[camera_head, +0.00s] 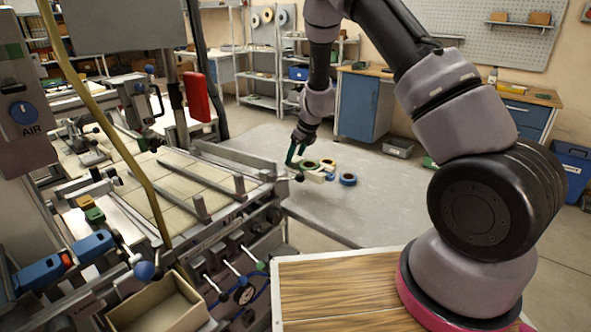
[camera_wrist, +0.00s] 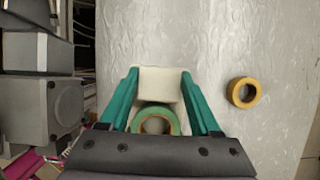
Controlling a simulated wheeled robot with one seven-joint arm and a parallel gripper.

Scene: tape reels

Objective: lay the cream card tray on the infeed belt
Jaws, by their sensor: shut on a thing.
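My gripper (camera_head: 297,163) is low over the grey table, with green fingers. In the wrist view, its fingertips (camera_wrist: 160,74) are shut on the sides of the cream card tray (camera_wrist: 160,86), a small pale block shape. The tray (camera_head: 315,176) is small and partly hidden in the head view, and I cannot tell whether it touches the table. A green reel (camera_wrist: 143,110) shows between the fingers, nearer the palm; whether it touches the tray is unclear. The infeed belt (camera_head: 183,180), with pale tiles and metal side rails, is on the machine at left, apart from the gripper.
A yellow reel (camera_wrist: 233,92) lies right of the gripper. A blue reel (camera_head: 348,180) lies on the grey table (camera_head: 375,207). The machine's metal rail (camera_head: 235,158) stands between the table and belt. A yellow hose (camera_head: 110,125) hangs before the belt. An open box (camera_head: 165,313) is at front.

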